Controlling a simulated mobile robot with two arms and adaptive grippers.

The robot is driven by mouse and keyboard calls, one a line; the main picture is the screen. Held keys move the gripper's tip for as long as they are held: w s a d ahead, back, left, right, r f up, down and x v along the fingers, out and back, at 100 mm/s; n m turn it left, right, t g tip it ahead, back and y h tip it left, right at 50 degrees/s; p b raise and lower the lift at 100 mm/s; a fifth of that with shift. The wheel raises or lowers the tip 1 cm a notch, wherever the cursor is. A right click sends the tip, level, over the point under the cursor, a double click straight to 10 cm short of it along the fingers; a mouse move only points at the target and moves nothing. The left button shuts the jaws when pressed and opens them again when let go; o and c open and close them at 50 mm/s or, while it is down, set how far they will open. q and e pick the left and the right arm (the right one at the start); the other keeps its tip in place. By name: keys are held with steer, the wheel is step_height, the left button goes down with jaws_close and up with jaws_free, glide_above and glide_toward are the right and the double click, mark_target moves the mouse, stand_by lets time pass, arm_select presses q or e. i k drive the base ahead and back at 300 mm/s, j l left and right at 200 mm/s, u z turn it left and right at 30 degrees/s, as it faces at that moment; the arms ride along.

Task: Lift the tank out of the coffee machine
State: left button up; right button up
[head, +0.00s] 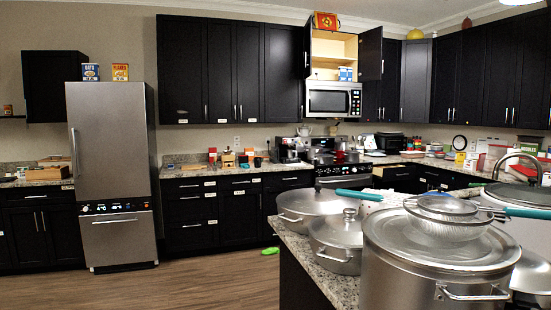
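The coffee machine (289,150) appears to be the dark and silver appliance on the far back counter, left of the stove. It is small in the head view. I cannot make out its tank at this distance. Neither of my grippers shows in the head view.
Large steel pots, including a big stockpot (400,275) with a teal-handled strainer (442,230) on top, crowd the near granite counter (294,248) at right. Open wood floor (205,283) stretches between the fridge (108,140) and this counter.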

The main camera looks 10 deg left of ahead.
mark_target(276, 155)
steer(key=i+j+u, duration=0.15)
steer(key=j, duration=0.2)
steer(key=i+j+u, duration=0.1)
steer(key=j, duration=0.25)
steer(key=i+j+u, duration=0.4)
steer(key=i+j, duration=0.15)
steer(key=i, duration=0.3)
steer(key=i+j+u, duration=0.2)
steer(key=i, duration=0.2)
steer(key=i+j+u, duration=0.2)
steer(key=i, duration=0.25)
steer(key=i+z, duration=0.15)
steer(key=i, duration=0.7)
steer(key=i+j+z, duration=0.15)
steer(key=i, duration=0.75)
steer(key=i+l+z, duration=0.1)
steer(key=i+z, duration=0.25)
steer(key=i, duration=0.55)
steer(key=i+j+z, duration=0.1)
steer(key=i+z, duration=0.25)
steer(key=i, duration=0.55)
